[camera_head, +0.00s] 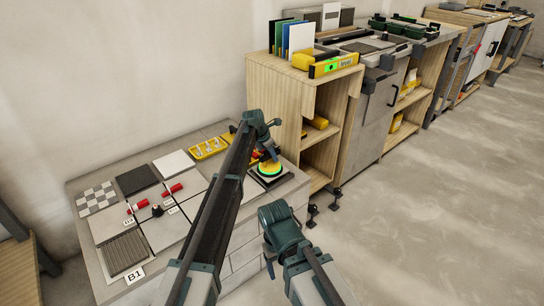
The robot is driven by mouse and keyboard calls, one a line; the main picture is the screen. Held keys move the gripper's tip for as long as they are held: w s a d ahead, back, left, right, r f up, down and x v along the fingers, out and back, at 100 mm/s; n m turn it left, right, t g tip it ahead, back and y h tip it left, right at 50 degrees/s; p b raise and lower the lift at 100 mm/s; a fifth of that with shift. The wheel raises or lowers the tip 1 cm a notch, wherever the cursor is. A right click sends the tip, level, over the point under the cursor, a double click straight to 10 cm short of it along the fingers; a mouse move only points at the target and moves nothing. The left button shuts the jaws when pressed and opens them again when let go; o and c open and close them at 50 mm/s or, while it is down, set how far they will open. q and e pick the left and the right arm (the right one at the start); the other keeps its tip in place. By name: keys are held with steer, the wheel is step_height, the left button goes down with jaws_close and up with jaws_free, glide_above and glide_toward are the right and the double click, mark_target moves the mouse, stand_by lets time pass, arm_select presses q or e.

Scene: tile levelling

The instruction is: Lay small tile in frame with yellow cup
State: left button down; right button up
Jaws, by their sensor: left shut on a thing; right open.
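My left gripper (271,154) is over the right end of the workbench, shut on the yellow cup (270,167), a round yellow piece with a green rim. The cup sits over a pale small tile (259,179), which is mostly hidden under it. Around and below the tile is a dark square frame (283,180). I cannot tell whether the tile rests fully inside the frame. My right gripper (270,267) is open and empty, low in front of the bench.
The bench (97,273) carries several tiles, including a checkered one (96,198) and a black one (137,180), with red-handled pieces (173,188) between them. A yellow tray (208,148) lies behind. A wooden shelf (285,108) stands close to the right. Open floor lies right.

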arm_select(q)
steer(key=shift+f+b, duration=0.85)
steer(key=shift+f, duration=0.1)
stand_by(1.1)
steer(key=c, duration=0.6)
jaws_free()
steer(key=shift+s+a+r+p, duration=0.15)
steer(key=shift+a+r+p, duration=0.05)
steer(key=shift+r+p, duration=0.35)
steer(key=p+v, duration=1.1)
steer(key=v, duration=0.1)
steer(key=shift+s+a+r+p, duration=0.1)
steer(key=shift+r+p, duration=0.25)
steer(key=shift+f, duration=0.1)
